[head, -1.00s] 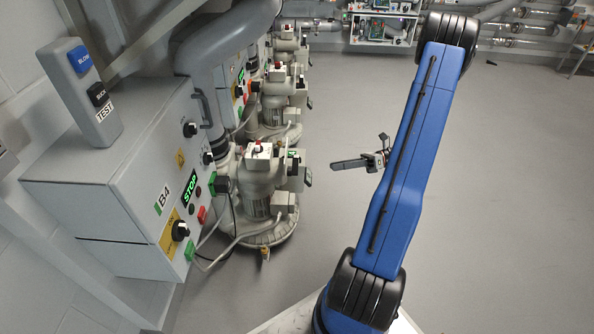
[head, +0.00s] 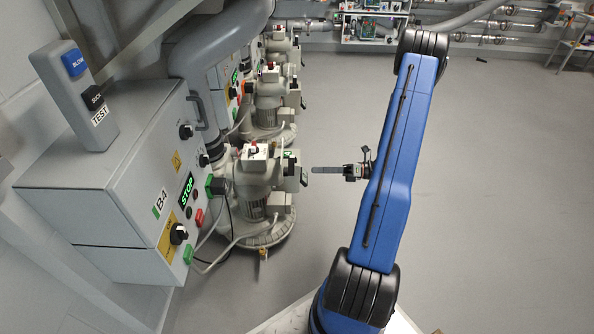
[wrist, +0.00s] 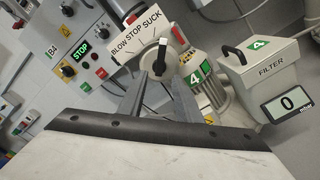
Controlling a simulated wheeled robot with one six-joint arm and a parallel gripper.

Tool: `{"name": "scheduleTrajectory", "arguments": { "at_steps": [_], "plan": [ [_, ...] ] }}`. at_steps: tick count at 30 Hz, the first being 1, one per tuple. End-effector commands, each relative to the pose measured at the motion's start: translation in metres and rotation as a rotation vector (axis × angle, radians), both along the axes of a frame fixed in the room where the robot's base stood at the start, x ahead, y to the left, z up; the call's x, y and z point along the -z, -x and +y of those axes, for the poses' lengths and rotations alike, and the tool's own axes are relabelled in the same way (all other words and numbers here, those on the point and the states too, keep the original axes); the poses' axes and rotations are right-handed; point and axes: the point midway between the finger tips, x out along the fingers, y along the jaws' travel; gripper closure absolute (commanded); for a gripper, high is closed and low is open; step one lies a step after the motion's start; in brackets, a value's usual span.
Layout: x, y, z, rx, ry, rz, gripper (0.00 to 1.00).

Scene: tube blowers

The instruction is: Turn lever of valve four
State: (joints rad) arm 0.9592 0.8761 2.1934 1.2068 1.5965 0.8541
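The valve with the number 4 is in the wrist view, with a white BLOW STOP SUCK label (wrist: 136,50) on top. Its black lever (wrist: 160,57) stands roughly upright beside the SUCK end of the label. My gripper (wrist: 158,80) is open, with its two grey fingers apart and nothing visible between them. The fingertips point at the valve just below the lever; whether they touch it I cannot tell. In the head view my gripper (head: 314,170) points left toward the valve end of the nearest blower (head: 252,185), with a small gap.
The control box B4 (head: 60,190) with a lit STOP sign stands left of the blower. A filter box (wrist: 275,67) marked 4, with a display reading 0, is on the right in the wrist view. More blowers (head: 270,105) stand behind.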

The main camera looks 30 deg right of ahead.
Motion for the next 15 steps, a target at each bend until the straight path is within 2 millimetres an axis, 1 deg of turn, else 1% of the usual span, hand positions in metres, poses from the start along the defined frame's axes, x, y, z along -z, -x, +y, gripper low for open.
{"name": "scheduleTrajectory", "arguments": {
  "at_steps": [1, 6, 12, 15],
  "plan": [
    [0.000, -0.005, 0.008, -0.003, 0.000, 0.000, 0.69],
    [0.000, -0.021, 0.033, -0.004, -0.001, 0.000, 0.69],
    [0.000, -0.038, 0.056, -0.003, 0.001, -0.001, 0.69],
    [0.000, -0.044, 0.065, -0.001, 0.001, -0.001, 0.69]
  ]
}}
